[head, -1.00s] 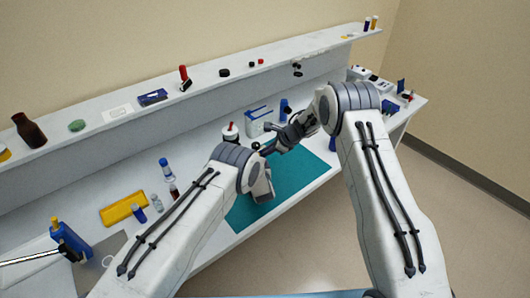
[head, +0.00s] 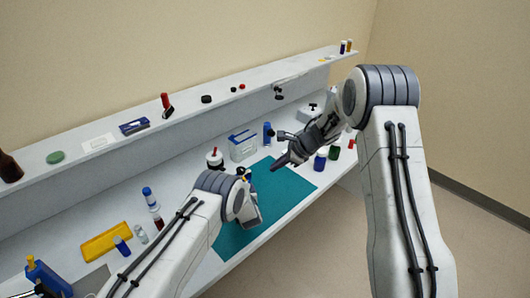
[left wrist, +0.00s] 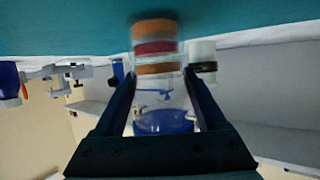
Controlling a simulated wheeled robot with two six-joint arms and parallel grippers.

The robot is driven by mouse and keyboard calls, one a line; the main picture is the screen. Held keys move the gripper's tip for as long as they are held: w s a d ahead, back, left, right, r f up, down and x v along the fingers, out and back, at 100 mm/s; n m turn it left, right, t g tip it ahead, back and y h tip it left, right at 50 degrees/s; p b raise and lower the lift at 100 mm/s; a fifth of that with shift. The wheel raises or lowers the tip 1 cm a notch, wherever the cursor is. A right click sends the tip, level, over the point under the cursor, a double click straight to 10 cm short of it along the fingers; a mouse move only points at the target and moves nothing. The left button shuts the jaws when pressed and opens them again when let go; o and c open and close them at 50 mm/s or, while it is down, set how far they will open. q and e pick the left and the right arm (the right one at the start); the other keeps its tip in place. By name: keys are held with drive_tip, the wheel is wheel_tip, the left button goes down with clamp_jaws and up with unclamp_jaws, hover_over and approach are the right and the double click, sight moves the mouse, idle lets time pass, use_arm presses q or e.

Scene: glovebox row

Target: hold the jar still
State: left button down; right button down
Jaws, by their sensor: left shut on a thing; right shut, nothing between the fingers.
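The jar (left wrist: 160,95) shows in the left wrist view as a clear container with a blue lid, and orange and red bands in it. My left gripper (left wrist: 160,88) is shut on it, one dark finger at each side. The picture is upside down, and the jar's banded end is at the teal mat (left wrist: 60,30); I cannot tell whether it touches. In the head view my left arm hides most of the jar. My right gripper (head: 283,150) is shut and empty, above the far right part of the mat (head: 290,190).
A clear box with blue edges (head: 243,146) and a red-topped container (head: 214,160) stand behind the mat. Blue (head: 320,162) and green (head: 334,153) containers stand beyond my right gripper. A yellow tray (head: 105,242) lies at left. The mat's right part is bare.

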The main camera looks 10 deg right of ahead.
use_arm(q)
unclamp_jaws()
